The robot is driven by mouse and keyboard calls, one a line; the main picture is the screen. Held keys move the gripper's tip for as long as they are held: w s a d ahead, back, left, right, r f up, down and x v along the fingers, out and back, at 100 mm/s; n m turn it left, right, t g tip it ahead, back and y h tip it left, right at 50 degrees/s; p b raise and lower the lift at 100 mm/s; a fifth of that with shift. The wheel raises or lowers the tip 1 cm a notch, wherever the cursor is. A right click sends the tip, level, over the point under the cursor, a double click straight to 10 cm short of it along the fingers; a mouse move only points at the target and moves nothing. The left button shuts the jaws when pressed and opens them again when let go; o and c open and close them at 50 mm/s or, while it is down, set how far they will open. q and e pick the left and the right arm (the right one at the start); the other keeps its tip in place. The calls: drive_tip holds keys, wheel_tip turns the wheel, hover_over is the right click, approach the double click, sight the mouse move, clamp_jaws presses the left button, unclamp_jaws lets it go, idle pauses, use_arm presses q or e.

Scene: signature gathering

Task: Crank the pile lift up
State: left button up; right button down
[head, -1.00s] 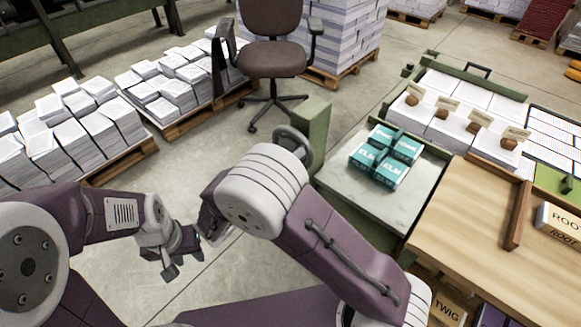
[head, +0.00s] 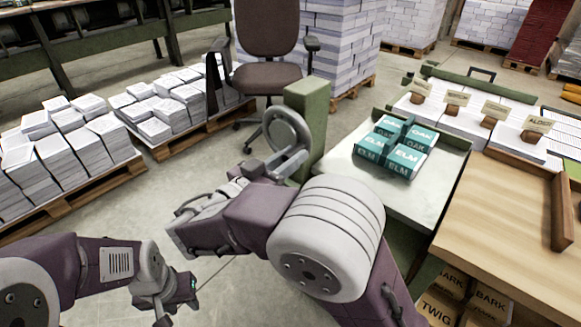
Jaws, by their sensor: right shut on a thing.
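The pile lift has a green post (head: 312,115) with a grey handwheel crank (head: 299,127) on its left side. Beside it is a pale platform (head: 350,172) bearing several teal packs (head: 397,147) labelled OAK and ELM. My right gripper (head: 249,170) is at the lower left of the wheel, shut on the crank's handle; the arm partly hides the grip. My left gripper (head: 176,302) is open and empty, low at the left, above the floor and well away from the lift.
Pallets of white paper stacks (head: 72,150) stand at the left. An office chair (head: 268,75) is behind the post. A wooden table (head: 500,215) is at the right, with labelled boxes (head: 440,305) below it. Floor shows clear between the pallets and my arms.

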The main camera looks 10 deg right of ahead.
drive_tip(key=shift+f, duration=0.15)
idle(0.4)
drive_tip(key=c, duration=1.2)
unclamp_jaws()
drive_tip(key=shift+d, duration=0.1)
drive_tip(key=shift+c, duration=0.2)
